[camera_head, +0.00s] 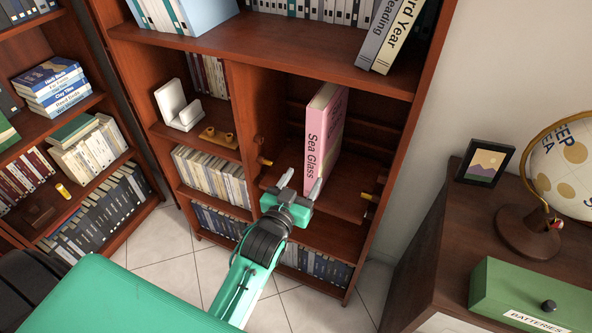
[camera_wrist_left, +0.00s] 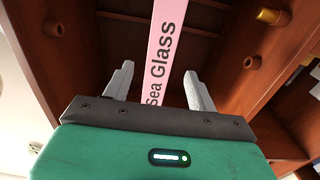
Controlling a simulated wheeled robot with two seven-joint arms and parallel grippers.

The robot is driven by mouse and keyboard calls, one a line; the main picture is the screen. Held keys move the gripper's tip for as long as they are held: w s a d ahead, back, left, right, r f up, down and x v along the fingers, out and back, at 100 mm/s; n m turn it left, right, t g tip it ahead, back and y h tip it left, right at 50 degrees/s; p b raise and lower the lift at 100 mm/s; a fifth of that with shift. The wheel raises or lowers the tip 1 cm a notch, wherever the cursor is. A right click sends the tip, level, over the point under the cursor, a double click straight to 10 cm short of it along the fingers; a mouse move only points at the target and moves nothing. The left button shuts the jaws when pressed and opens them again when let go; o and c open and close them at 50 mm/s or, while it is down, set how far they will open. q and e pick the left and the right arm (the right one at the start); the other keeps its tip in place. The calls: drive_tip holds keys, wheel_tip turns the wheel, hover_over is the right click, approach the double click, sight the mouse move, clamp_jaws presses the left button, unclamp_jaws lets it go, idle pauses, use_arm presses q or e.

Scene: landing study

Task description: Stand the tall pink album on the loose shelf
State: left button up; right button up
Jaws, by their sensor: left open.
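The tall pink album (camera_head: 325,139), with "Sea Glass" on its spine, stands upright on the loose shelf (camera_head: 346,199) in the right bay of the bookcase. It also shows in the left wrist view (camera_wrist_left: 165,52), its spine facing me between the fingers. My left gripper (camera_head: 300,184) is open just in front of the album's lower spine. In the left wrist view its two fingers (camera_wrist_left: 160,85) are apart, one on each side of the spine, with gaps and no visible contact. The album's far side is hidden. My right gripper is not in view.
Brass pegs, one (camera_head: 264,161) at the left, show on the bay's side walls. A white bookend (camera_head: 180,108) and a brass piece (camera_head: 218,137) sit in the left bay. At the right, a cabinet carries a picture frame (camera_head: 485,163), a globe (camera_head: 565,160) and a green box (camera_head: 530,295).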

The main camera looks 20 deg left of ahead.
use_arm(q)
drive_tip(key=s+f+g, duration=0.4)
drive_tip(key=s+f, duration=0.2)
drive_tip(key=f, duration=0.4)
drive_tip(key=s+f+g, duration=0.5)
drive_tip(key=s+f, duration=0.1)
drive_tip(key=f, duration=0.4)
drive_tip(key=s+a+f+m+g, duration=0.1)
drive_tip(key=s+f+g, duration=0.5)
drive_tip(key=s, duration=0.7)
wheel_tip(320, 180, down, 2)
drive_tip(key=shift+s+f+m, duration=0.1)
drive_tip(key=shift+s+m, duration=0.2)
drive_tip(key=shift+s, duration=0.05)
